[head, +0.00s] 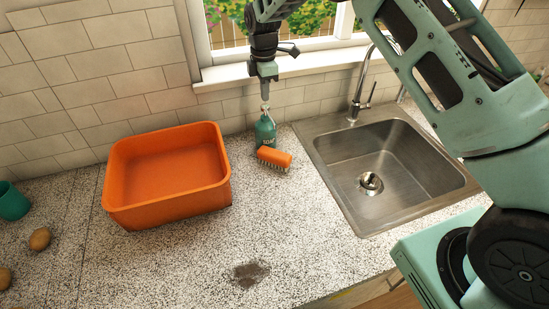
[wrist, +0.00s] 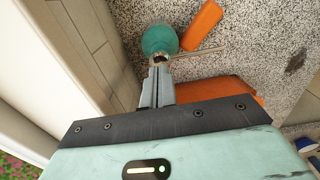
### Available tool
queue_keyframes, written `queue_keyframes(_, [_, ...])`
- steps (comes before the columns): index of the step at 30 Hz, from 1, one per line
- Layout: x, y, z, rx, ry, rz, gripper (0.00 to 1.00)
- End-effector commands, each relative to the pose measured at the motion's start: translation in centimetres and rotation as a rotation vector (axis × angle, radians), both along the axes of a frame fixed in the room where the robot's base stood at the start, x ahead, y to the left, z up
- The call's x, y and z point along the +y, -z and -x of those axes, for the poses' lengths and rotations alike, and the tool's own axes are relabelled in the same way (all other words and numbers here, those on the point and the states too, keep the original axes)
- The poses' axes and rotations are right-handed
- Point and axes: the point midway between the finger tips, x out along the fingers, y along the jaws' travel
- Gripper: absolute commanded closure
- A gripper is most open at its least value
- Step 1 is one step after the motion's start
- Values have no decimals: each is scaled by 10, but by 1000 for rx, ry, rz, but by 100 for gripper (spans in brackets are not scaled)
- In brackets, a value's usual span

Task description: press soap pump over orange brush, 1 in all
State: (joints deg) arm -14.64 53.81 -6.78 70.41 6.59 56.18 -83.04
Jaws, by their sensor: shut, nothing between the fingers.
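A teal soap bottle (head: 265,133) stands upright on the counter against the tiled wall, left of the sink. It also shows in the wrist view (wrist: 158,38), with a thin metal pump spout (wrist: 200,51) pointing right. The orange brush (head: 274,158), with pale bristles, lies just in front of the bottle; the wrist view shows it beside the bottle (wrist: 203,24). My gripper (head: 265,98) is shut and empty, pointing down directly above the pump head. In the wrist view its fingertips (wrist: 159,66) overlap the pump top; I cannot tell whether they touch it.
An orange tub (head: 125,205) stands left of the bottle. A steel sink (head: 345,190) with a faucet (head: 356,100) is on the right. A teal cup (head: 13,202) and brown potato-like items (head: 40,239) are far left. A dark stain (head: 249,274) marks the clear front counter.

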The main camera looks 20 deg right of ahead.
Motion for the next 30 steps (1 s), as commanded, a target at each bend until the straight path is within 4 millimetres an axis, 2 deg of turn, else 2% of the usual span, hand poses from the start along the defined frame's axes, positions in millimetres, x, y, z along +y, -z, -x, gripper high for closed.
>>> queue_keyframes(3, [0, -14, 0, -2, 1, -1, 100])
queue_keyframes(16, [0, -54, 0, 0, -1, 0, 100])
queue_keyframes(30, [0, -55, 0, 0, 0, 0, 100])
